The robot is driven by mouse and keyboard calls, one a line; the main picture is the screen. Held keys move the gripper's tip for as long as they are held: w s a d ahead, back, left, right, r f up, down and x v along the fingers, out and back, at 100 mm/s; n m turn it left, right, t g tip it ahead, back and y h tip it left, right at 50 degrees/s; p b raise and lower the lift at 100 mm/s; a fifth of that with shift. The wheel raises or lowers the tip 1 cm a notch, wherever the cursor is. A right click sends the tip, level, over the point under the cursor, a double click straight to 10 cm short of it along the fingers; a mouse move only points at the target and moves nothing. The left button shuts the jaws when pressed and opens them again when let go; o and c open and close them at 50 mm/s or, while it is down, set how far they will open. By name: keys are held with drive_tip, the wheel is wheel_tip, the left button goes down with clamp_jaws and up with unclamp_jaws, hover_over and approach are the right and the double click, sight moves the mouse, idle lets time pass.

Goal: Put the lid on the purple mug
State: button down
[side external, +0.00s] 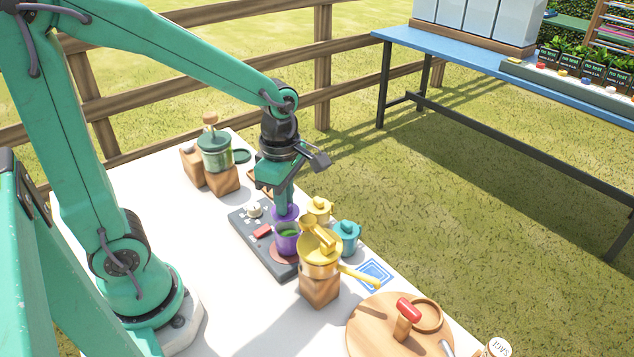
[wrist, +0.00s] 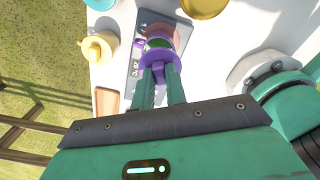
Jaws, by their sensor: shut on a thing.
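The purple mug (side external: 288,243) stands on a round reddish pad on a dark panel (side external: 262,254), with green contents showing at its open top. My gripper (side external: 284,207) is shut on the purple lid (side external: 285,214) and holds it just above the mug, toward its far side. A gap shows between lid and mug rim in the side view. In the wrist view the fingers pinch the lid's knob, and the lid (wrist: 157,56) partly hides the mug (wrist: 158,33).
A yellow lidded pot (side external: 319,209) and a teal lidded pot (side external: 346,238) stand close right of the mug. A yellow vessel (side external: 319,254) on a wooden block stands in front. A green jar (side external: 214,150) stands at the back left. A round wooden board (side external: 370,330) lies at the front right.

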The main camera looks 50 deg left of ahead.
drive_tip(key=shift+f, duration=1.6)
drive_tip(key=shift+f, duration=0.15)
idle(1.2)
drive_tip(key=c, duration=0.9)
unclamp_jaws()
drive_tip(key=shift+o, duration=0.2)
drive_tip(key=shift+r, duration=3.45)
